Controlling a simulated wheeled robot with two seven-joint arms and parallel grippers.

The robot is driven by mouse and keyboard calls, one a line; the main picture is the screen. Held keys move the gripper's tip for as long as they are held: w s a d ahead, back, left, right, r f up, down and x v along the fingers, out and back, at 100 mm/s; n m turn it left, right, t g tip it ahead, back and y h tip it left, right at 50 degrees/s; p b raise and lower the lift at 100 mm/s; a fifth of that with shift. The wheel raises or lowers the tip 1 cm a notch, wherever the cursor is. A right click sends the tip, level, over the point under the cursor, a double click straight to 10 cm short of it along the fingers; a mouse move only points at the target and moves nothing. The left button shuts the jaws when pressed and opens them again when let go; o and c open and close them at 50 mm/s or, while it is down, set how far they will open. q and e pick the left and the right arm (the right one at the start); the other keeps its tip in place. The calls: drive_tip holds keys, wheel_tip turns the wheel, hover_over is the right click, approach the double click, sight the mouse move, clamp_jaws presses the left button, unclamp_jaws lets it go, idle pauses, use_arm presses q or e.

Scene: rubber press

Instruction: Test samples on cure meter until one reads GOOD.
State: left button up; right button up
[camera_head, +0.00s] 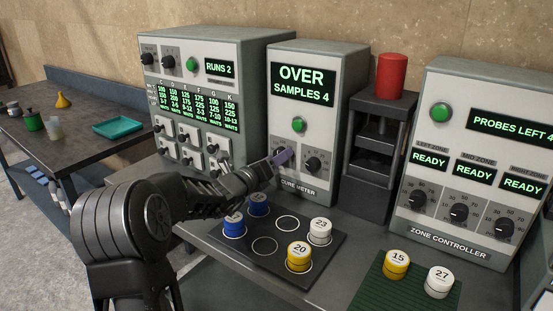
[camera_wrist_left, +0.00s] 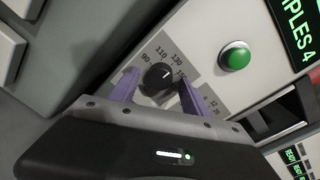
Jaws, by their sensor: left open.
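The cure meter (camera_head: 346,95) shows OVER and SAMPLES 4, with a green button (camera_head: 299,125) under the display. My left gripper (camera_head: 282,157) is at the meter's left knob, its fingers open on either side of it. The left wrist view shows this black knob (camera_wrist_left: 158,76) between the purple fingertips; contact cannot be told. Samples stand on a dark tray (camera_head: 338,250) with ringed spots: two blue (camera_head: 259,204) (camera_head: 234,226), a white one (camera_head: 320,232) and a yellow one marked 20 (camera_head: 299,257). Two rings are empty. My right gripper is not in view.
A green mat (camera_head: 412,292) holds a yellow sample marked 15 (camera_head: 396,264) and a white one marked 27 (camera_head: 439,282). A press (camera_head: 375,140) stands right of the meter, then the zone controller (camera_head: 475,90). A panel reading RUNS 2 (camera_head: 220,68) stands left.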

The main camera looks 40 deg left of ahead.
use_arm(q)
drive_tip(key=s, duration=0.3)
drive_tip(key=s+b, duration=0.1)
drive_tip(key=s, duration=0.3)
drive_tip(key=shift+s+d+r, duration=0.15)
drive_tip(key=shift+s+d, duration=0.05)
